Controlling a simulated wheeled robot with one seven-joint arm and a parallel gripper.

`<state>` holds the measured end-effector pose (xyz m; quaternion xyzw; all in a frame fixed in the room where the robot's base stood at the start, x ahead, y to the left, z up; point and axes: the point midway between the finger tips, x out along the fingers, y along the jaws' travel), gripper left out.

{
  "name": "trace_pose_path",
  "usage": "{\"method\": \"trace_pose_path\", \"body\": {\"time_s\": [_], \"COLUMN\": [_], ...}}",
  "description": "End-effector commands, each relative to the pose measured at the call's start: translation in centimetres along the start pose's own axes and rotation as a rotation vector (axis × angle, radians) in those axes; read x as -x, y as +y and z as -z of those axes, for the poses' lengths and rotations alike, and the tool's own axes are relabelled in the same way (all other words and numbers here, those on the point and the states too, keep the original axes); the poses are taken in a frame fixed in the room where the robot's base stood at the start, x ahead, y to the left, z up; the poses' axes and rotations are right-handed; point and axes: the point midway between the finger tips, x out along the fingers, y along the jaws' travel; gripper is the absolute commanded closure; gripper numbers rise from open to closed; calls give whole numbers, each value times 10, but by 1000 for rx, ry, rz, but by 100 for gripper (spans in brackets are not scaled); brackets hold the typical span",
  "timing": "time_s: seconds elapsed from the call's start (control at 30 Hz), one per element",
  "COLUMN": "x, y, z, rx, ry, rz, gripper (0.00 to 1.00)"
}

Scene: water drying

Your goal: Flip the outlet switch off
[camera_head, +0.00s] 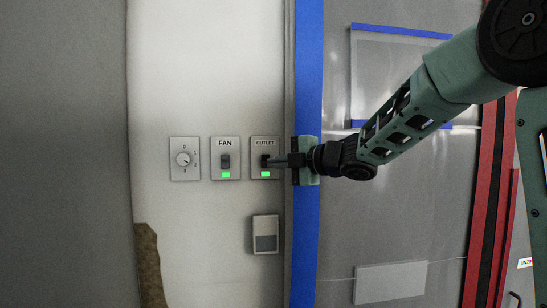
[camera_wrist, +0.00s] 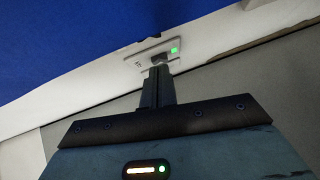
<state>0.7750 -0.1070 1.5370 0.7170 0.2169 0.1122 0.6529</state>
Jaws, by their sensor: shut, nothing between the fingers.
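The outlet switch plate (camera_head: 265,145), labelled OUTLET, is on the white wall panel, with a lit green light (camera_head: 265,174) under its dark switch. My gripper (camera_head: 275,162) is shut and empty, with its fingertips at the outlet switch. The fingertips cover part of the switch, and I cannot tell whether they touch it. In the wrist view, the shut fingers (camera_wrist: 159,78) reach up to the dark switch (camera_wrist: 160,59) on its plate (camera_wrist: 140,60). The green light (camera_wrist: 175,50) shows beside it there. The switch's exact tilt is hard to make out.
A FAN switch plate (camera_head: 225,147) with a lit green light is just left of the outlet plate. A dial plate (camera_head: 185,158) is further left. A small grey box (camera_head: 265,233) is below. A vertical blue strip (camera_head: 305,70) runs behind my gripper.

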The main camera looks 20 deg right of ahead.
Motion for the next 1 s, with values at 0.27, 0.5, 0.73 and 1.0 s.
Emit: {"method": "trace_pose_path", "body": {"time_s": [0.27, 0.5, 0.73, 1.0], "x": [-28, -34, -34, -37], "y": [2, 0, 0, -8], "z": [-21, -28, -28, -31], "rx": [-2, 0, 0, 25], "ry": [0, 0, 0, 0], "rz": [1, 1, 0, -25], "gripper": [100, 100, 100, 100]}}
